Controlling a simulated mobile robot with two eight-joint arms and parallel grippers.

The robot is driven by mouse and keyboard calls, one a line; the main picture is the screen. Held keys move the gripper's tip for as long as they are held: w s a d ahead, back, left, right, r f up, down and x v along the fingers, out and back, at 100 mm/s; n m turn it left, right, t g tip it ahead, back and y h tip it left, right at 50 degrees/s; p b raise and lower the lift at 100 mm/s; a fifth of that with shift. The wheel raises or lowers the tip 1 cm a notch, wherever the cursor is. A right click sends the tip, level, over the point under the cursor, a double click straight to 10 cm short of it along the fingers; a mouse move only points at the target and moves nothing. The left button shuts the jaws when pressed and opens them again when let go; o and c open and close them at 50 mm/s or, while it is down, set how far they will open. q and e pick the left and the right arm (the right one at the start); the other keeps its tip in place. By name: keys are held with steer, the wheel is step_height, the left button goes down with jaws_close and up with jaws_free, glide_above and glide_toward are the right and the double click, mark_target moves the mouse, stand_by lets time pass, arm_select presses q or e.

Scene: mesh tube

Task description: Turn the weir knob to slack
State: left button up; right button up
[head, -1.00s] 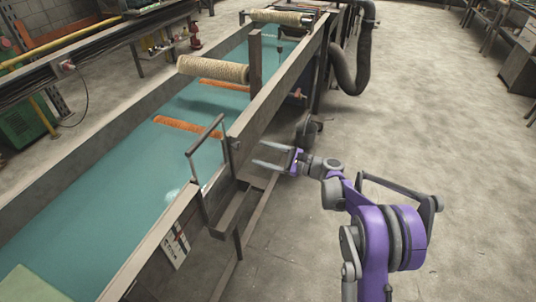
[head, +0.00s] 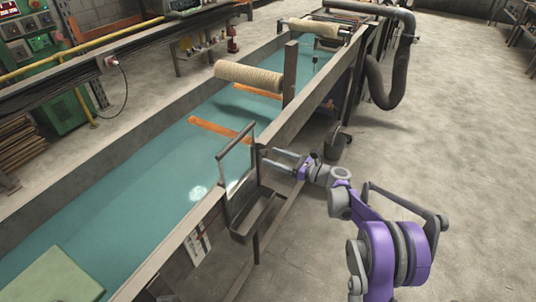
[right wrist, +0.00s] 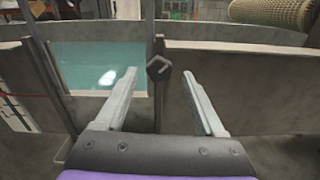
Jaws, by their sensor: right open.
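The weir knob (right wrist: 159,69) is a small dark, angular knob with a pale mark, on the tank's side wall beside the weir opening. What the mark points to is unclear. In the head view the knob (head: 262,149) is tiny, just right of the upright weir frame (head: 226,178). My right gripper (head: 269,157) is open and empty, its fingers pointing at the wall. In the right wrist view the knob shows between the fingertips of this gripper (right wrist: 159,75), seemingly beyond them; contact cannot be told. My left gripper is out of view.
The long water tank (head: 120,222) runs away from me. A spill trough (head: 262,218) juts out below the weir, near my right arm. A scale card (head: 198,243) hangs on the wall. A rope-wound roller (head: 248,76) lies across the tank. The floor at right is clear.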

steer(key=s+d+n+b, duration=0.3)
steer(key=s+d+n, duration=0.2)
steer(key=d+n, duration=0.1)
steer(key=shift+s+d+b, duration=0.15)
steer(key=shift+d+b, duration=0.15)
steer(key=shift+d, duration=0.6)
